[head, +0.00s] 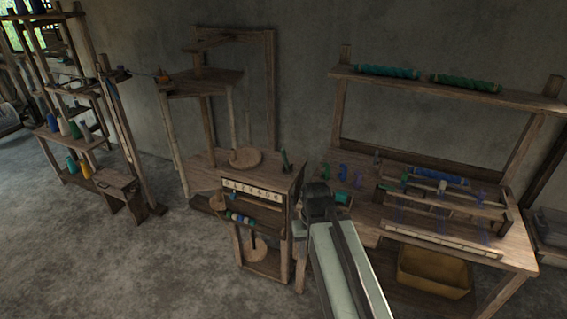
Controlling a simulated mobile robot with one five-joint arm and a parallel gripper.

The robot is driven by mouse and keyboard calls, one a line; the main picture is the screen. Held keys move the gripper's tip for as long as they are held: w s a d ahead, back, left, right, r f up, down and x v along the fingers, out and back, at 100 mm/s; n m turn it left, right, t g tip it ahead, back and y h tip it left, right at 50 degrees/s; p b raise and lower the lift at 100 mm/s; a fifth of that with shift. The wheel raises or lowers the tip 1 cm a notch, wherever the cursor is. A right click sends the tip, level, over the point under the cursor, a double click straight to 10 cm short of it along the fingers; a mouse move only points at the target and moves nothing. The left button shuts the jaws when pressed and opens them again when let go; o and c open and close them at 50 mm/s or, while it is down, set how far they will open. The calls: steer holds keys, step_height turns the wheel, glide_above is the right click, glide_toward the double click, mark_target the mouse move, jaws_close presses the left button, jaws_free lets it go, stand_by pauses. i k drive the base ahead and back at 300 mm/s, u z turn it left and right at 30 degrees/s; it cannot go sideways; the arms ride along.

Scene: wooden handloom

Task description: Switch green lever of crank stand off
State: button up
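The wooden stand (285,182) in the middle has a round wooden disc on its top and a lettered strip along its front edge. A small dark green lever (285,161) stands roughly upright at the right part of its top. I take this as the crank stand. My gripper (318,192) is at the dark end of my arm, which reaches up from the bottom. It appears just right of the stand and lower than the lever, apart from it in the picture. Its fingers are too dark and small to read, and my arm hides part of the bench behind.
A wooden workbench (510,250) with a small loom, green and purple pegs and a yellow bin (434,272) underneath stands right. A shelf (440,84) above holds green rolls. A rack with bottles (76,130) is at left. Concrete floor (130,265) is free at front left.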

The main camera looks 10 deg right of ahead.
mark_target(282, 152)
steer(key=u, duration=0.05)
steer(key=i, duration=1)
steer(key=u, duration=0.35)
steer(key=k, duration=1.35)
steer(key=u, duration=1)
steer(key=i, duration=1.4)
steer(key=u, duration=0.6)
